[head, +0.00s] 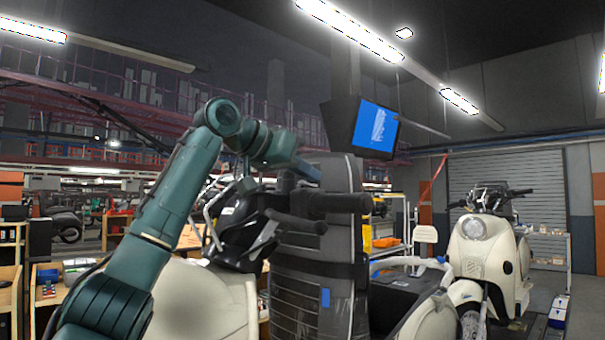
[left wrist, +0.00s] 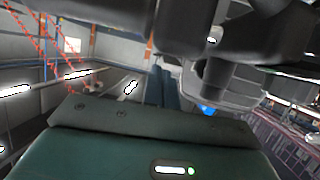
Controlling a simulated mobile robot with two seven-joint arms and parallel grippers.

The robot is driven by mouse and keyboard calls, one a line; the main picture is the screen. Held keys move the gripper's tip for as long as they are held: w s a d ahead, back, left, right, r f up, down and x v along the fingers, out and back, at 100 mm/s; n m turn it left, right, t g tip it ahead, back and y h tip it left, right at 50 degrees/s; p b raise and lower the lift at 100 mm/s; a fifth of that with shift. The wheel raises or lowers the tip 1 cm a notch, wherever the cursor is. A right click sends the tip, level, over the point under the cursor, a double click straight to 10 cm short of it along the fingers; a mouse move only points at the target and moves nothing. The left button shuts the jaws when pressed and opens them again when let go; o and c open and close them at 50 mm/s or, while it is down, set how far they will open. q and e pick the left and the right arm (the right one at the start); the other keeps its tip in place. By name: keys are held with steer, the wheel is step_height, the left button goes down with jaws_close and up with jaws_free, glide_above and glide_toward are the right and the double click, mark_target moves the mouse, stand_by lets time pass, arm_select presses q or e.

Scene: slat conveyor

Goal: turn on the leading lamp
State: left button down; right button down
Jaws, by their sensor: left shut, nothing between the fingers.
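A cream scooter (head: 205,305) stands close in front, with its dark handlebars (head: 290,220) near the middle of the head view. No lamp of this scooter shows. Another cream scooter (head: 490,255) faces me at the right; its round front lamp (head: 474,228) looks grey and does not visibly glow. My left arm reaches up from the lower left and bends over the near handlebars. Its gripper (head: 308,171) is shut and empty, above the dark grip; the fingertips are hard to make out. Dark parts (left wrist: 170,25) fill the top of the left wrist view. My right gripper does not show.
A tall dark ribbed block (head: 318,285) stands just behind the handlebars and hides what lies beyond. A screen (head: 376,128) hangs above it. Wooden shelves (head: 60,285) stand at the left. Open floor shows at the far right.

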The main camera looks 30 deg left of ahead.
arm_select(q)
steer(key=shift+w+f, duration=0.2)
steer(key=shift+w, duration=0.2)
steer(key=shift+s+d+r, duration=0.1)
steer(key=shift+r, duration=0.3)
steer(key=shift+w+d+p, duration=0.2)
steer(key=shift+w+p, duration=0.35)
steer(key=shift+w, duration=0.05)
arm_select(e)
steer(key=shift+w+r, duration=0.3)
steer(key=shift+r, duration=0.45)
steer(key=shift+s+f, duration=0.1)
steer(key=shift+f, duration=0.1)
